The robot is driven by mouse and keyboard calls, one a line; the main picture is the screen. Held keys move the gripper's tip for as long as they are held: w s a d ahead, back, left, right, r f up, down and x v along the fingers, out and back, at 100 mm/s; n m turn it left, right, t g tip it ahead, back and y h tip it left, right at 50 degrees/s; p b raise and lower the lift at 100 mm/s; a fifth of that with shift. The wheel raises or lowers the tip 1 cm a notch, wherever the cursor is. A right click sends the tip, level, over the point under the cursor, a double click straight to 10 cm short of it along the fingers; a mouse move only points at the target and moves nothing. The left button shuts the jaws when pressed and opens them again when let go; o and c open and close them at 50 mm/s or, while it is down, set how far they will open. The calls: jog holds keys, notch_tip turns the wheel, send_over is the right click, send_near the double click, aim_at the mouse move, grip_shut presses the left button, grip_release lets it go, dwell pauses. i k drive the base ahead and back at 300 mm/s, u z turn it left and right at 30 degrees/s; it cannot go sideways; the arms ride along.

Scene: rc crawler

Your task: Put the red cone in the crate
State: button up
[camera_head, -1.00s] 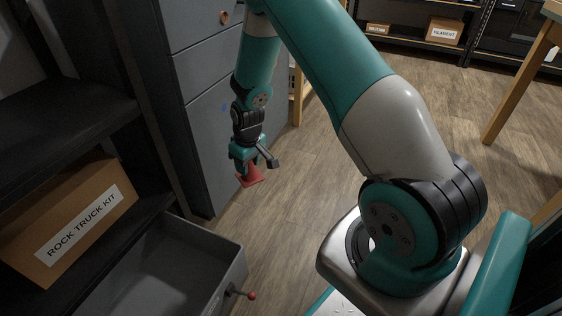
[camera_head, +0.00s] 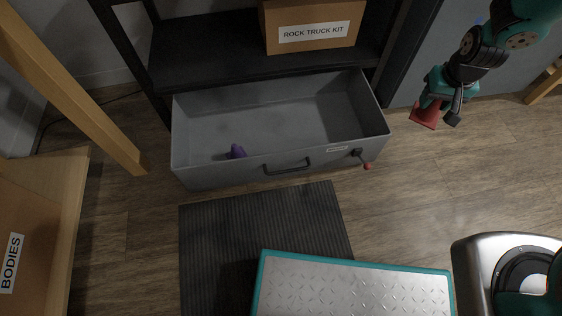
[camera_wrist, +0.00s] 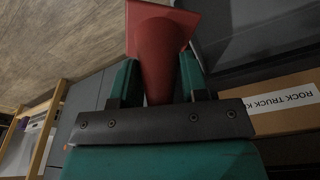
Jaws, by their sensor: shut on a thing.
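The red cone (camera_head: 427,113) is in my gripper (camera_head: 440,97), at the upper right of the head view, held in the air above the wood floor. In the wrist view the cone (camera_wrist: 160,45) sits between both green fingers, its square base pointing away from the gripper. A grey open box like a drawer (camera_head: 281,167), which may be the crate, is left of the gripper at the foot of the black shelf. It has a black handle in front and a small purple thing (camera_head: 237,152) inside. The cone is outside it, to its right.
A red-tipped lever (camera_head: 366,164) sticks out at the grey box's front right. A Rock Truck Kit carton (camera_head: 311,24) stands on the shelf above. A ribbed dark mat (camera_head: 258,225) lies in front. A table with a Bodies box (camera_head: 25,225) is at left.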

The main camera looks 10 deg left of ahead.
aim_at(277, 127)
jog(key=z, duration=0.05)
jog(key=k, duration=0.1)
jog(key=u, duration=1.25)
jog(key=i, duration=0.5)
jog(key=z, duration=0.05)
